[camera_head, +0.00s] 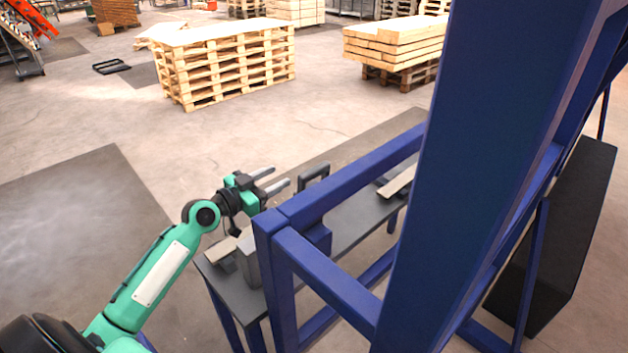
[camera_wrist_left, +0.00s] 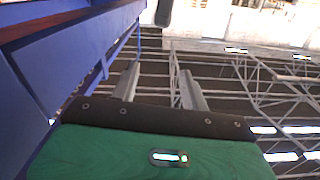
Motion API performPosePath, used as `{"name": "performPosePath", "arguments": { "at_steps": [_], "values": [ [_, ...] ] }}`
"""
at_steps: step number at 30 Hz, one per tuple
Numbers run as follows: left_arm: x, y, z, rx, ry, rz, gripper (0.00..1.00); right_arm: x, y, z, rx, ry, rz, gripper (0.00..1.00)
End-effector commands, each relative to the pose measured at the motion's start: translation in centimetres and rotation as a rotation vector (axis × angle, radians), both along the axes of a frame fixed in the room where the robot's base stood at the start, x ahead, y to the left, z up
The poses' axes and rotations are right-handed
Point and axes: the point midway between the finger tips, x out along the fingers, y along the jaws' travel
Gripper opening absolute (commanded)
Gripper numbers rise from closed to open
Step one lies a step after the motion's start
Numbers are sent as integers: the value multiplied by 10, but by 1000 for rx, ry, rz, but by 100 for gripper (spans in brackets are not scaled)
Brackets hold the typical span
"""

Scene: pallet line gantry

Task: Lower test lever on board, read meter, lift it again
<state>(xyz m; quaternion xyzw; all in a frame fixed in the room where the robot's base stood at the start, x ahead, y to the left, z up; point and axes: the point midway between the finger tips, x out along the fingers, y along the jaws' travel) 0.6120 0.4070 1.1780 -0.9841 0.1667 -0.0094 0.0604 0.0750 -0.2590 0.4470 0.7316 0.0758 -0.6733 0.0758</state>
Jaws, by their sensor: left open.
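My left gripper (camera_head: 281,175) is open, with its two grey fingers apart and nothing between them. It is above the far side of a narrow dark grey bench, left of a dark upright loop-shaped handle (camera_head: 314,174); a small gap shows between them. I cannot tell whether this handle is the test lever. No meter face shows; the blue frame hides part of the bench. In the left wrist view the open fingers (camera_wrist_left: 153,62) point up toward the roof, and no lever shows there. My right gripper is not in view.
A blue steel frame (camera_head: 345,187) and a thick blue post (camera_head: 480,180) stand close on the right. The bench (camera_head: 345,225) carries a grey block (camera_head: 249,262) and pale wood pieces (camera_head: 399,181). Pallet stacks (camera_head: 225,65) stand behind, across open floor.

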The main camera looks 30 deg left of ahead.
Motion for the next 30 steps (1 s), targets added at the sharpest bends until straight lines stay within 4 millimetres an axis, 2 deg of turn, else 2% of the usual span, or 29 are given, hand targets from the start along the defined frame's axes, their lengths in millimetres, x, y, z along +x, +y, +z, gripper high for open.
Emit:
{"name": "performPosePath", "arguments": {
  "at_steps": [1, 4, 10, 17, 30],
  "values": [
    [0, 0, -17, 0, 0, 0, 45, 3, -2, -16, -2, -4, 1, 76],
    [0, 0, -31, 0, 0, 0, 45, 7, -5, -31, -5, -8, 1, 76],
    [0, 0, -43, 0, 0, 0, 45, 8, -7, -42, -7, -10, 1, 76],
    [16, -5, -38, -3, -1, 2, 45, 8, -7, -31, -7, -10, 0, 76],
    [90, -31, -38, -5, 0, 1, 45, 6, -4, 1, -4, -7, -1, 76]
  ]
}}
